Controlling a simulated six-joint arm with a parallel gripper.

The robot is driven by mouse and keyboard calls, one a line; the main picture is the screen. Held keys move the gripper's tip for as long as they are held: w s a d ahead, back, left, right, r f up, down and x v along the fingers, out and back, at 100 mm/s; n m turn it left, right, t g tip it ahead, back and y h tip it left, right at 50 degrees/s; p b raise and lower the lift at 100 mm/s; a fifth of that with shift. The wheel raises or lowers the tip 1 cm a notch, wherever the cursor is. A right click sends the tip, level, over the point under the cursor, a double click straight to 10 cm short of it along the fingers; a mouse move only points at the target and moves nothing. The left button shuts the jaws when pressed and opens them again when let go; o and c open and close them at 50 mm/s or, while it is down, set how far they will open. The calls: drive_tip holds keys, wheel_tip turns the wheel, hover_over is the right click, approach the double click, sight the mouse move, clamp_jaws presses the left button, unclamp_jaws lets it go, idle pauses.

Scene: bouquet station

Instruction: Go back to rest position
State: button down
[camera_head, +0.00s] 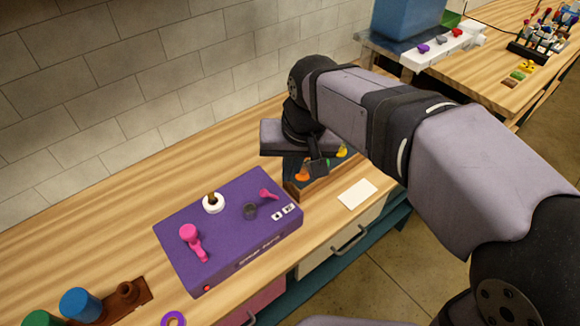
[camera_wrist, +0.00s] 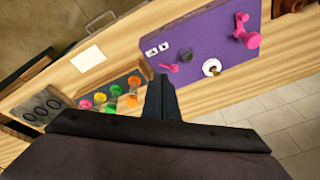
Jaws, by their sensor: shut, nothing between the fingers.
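My gripper (camera_head: 314,168) is shut and empty above the wooden bench, near the right end of the purple box and beside the tray of coloured pieces. In the wrist view my gripper (camera_wrist: 162,84) points over the bench between these two, with its fingers together. My forearm covers part of the tray in the head view.
The purple box (camera_head: 226,241) carries pink levers, a white ring and a grey knob. The tray (camera_head: 292,190) holds several coloured pieces. A white card (camera_head: 357,194) lies near the front edge. Blue (camera_head: 81,304) and green cylinders stand lower left. A tiled wall backs the bench.

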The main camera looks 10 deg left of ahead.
drive_tip(key=s+d+f+n, duration=0.3)
drive_tip(key=s+d+f, duration=0.15)
drive_tip(key=f, duration=0.55)
drive_tip(key=s+d+f+m+g+h, duration=0.1)
drive_tip(key=s+d+f+m, duration=0.1)
drive_tip(key=d, duration=0.6)
drive_tip(key=s+d+f+m+g, duration=0.1)
drive_tip(key=s+d+f+m, duration=0.2)
drive_tip(key=d, duration=0.4)
drive_tip(key=shift+s+d+h, duration=0.4)
drive_tip(key=shift+s, duration=0.5)
